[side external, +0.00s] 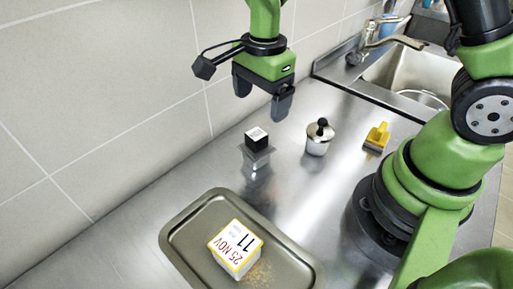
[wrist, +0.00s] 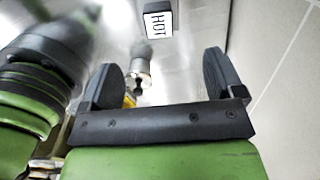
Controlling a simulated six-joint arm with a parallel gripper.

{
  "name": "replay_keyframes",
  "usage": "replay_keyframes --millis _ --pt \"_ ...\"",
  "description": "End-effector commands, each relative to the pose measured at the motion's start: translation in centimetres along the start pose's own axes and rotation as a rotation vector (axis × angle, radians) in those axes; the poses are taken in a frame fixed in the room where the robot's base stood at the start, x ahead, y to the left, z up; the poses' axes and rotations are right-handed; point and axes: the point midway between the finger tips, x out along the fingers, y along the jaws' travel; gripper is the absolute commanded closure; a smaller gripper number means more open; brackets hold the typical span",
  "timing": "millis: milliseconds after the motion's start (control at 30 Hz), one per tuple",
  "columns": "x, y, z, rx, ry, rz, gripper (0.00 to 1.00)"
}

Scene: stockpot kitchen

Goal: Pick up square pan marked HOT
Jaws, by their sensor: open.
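The square pan marked HOT shows in the wrist view (wrist: 158,20) as a white label with black HOT letters on a dark-edged block, at the top of the picture. In the side view a small black-topped square item with a white label (side external: 257,142) stands on the steel counter and seems to be the same thing; its lettering is too small to read there. Its lower part is shiny and blends into the counter. My gripper (side external: 262,96) is open and empty, above the counter and higher than the pan. Its two dark fingers also show in the wrist view (wrist: 163,78), apart from the pan.
A small steel pot with a black knob (side external: 317,143) stands right of the pan. A yellow-handled scraper or brush (side external: 376,138) lies further right. A grey tray (side external: 182,222) at the front holds a dated box (side external: 235,249). A sink (side external: 415,78) is at the back right; a tiled wall is behind.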

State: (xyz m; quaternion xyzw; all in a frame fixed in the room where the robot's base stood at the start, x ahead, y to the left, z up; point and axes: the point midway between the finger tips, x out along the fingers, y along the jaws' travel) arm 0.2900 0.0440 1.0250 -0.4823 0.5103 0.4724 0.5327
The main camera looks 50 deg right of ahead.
Motion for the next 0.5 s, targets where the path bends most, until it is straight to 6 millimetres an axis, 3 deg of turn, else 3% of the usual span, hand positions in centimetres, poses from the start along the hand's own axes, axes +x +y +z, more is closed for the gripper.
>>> replay_keyframes --millis 300,500 --pt "4.5 0.1 0.1 0.076 0.017 0.038 0.13" --pt "6.5 0.1 0.2 0.075 0.016 0.034 0.13"
